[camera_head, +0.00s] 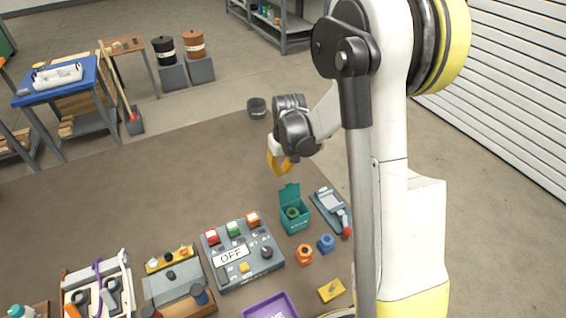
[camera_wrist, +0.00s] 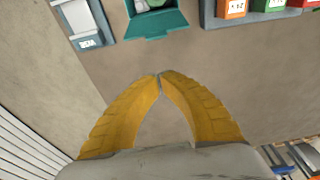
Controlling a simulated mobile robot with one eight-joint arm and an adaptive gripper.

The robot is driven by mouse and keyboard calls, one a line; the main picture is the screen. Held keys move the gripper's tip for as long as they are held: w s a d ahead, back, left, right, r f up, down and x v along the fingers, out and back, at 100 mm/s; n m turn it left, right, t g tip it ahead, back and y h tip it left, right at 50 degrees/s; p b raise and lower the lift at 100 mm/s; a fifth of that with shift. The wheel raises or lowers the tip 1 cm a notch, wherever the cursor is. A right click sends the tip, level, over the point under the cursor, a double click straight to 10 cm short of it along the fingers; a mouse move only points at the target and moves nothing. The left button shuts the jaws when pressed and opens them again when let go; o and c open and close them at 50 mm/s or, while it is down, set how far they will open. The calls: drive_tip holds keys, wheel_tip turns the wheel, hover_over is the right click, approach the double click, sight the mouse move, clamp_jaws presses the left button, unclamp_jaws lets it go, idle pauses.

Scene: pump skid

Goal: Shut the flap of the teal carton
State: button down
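The teal carton (camera_head: 295,222) stands on the brown table with its flap (camera_head: 289,193) raised at the far side. A dark green round item shows inside the carton. In the wrist view, the flap (camera_wrist: 160,28) is at the top edge, and most of the carton is cut off. My gripper (camera_head: 279,170) is above the table, beyond the carton and a little left of it, apart from it. In the wrist view, the yellow fingertips of my gripper (camera_wrist: 159,75) meet with nothing between them.
A grey device with a red knob (camera_head: 331,210) lies right beside the carton. A control box (camera_head: 241,253) marked OFF is at its left front. An orange nut (camera_head: 304,254) and a blue nut (camera_head: 326,243) lie in front.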

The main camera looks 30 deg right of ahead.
sight(290, 193)
drive_tip(key=shift+s+r, duration=0.2)
drive_tip(key=shift+s, duration=0.8)
drive_tip(key=shift+s+r, duration=0.15)
drive_tip(key=shift+s, duration=0.8)
